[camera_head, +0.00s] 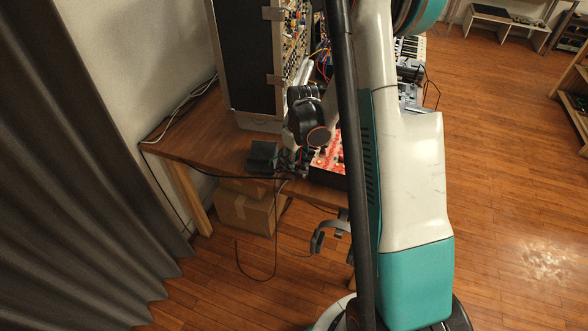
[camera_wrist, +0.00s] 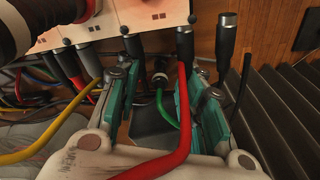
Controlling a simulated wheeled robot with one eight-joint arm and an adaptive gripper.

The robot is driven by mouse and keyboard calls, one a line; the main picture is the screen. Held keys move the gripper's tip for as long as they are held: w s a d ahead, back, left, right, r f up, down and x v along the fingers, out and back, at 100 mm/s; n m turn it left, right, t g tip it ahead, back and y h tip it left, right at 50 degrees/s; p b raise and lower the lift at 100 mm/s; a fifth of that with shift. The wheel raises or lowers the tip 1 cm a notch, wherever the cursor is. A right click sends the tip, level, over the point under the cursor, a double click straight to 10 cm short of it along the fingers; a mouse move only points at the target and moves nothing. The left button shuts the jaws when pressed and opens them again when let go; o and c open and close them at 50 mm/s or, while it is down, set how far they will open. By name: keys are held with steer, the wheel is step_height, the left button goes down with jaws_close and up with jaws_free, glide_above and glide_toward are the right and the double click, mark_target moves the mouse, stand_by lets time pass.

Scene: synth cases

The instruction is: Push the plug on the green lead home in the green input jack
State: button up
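In the wrist view, my gripper (camera_wrist: 157,76) has its two teal fingers spread, with a gap between them. The green lead (camera_wrist: 161,108) shows in this gap, running up to a dark plug with a pale ring (camera_wrist: 159,79). Neither finger visibly touches that plug. Whether the plug sits in a jack cannot be told. The pale panel (camera_wrist: 120,17) is at the top, with several dark plugs along its edge. I cannot make out the green input jack.
A thick red lead (camera_wrist: 183,125) crosses in front of the right finger. A yellow lead (camera_wrist: 50,148) and other cables lie at left. In the head view, a red-topped unit (camera_head: 330,152) stands on the wooden table (camera_head: 180,140), near a tall synth case (camera_head: 250,55).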

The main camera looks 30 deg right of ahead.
steer(key=shift+w+f, duration=0.1)
steer(key=shift+f, duration=0.3)
steer(key=shift+r, duration=0.1)
jaws_close()
